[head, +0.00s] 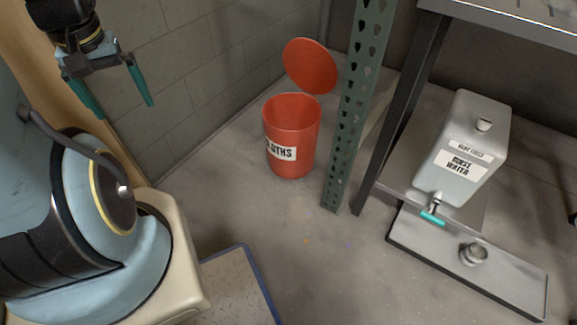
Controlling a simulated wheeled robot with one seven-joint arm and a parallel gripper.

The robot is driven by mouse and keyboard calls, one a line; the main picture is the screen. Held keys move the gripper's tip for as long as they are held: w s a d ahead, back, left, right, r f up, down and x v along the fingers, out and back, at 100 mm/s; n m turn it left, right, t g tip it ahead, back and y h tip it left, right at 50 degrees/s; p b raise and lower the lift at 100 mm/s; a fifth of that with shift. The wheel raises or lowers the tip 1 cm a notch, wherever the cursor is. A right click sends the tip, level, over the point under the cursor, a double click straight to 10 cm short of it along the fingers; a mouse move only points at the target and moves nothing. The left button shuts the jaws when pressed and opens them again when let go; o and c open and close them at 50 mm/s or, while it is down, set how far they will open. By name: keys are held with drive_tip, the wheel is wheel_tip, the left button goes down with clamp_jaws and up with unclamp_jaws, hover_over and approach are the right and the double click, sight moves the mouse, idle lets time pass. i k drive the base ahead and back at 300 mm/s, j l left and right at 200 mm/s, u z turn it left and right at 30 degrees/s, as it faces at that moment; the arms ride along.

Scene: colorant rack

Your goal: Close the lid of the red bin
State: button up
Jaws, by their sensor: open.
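The red bin (291,160) stands upright on the floor near the corner, with a white label reading in part "OTHS". Its round red lid (310,66) is raised and tilted up behind the rim, so the bin is open. A green rack post partly overlaps the lid's and bin's right side or stands very close to it. My gripper (123,108) is open and empty at the upper left, its two teal fingers pointing down. It is well apart from the bin and lid.
A green perforated rack post (350,130) stands just right of the bin. A rinse water container (467,150) with a teal tap sits farther right, above a metal tray (500,275). A blue-edged mat (240,285) lies at the bottom. Floor before the bin is clear.

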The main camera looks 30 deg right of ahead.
sight(309, 66)
drive_tip(key=i+l, duration=0.2)
drive_tip(key=l, duration=0.15)
drive_tip(key=i+l, duration=0.15)
drive_tip(key=l, duration=0.2)
drive_tip(key=i+l, duration=0.2)
drive_tip(key=l, duration=0.15)
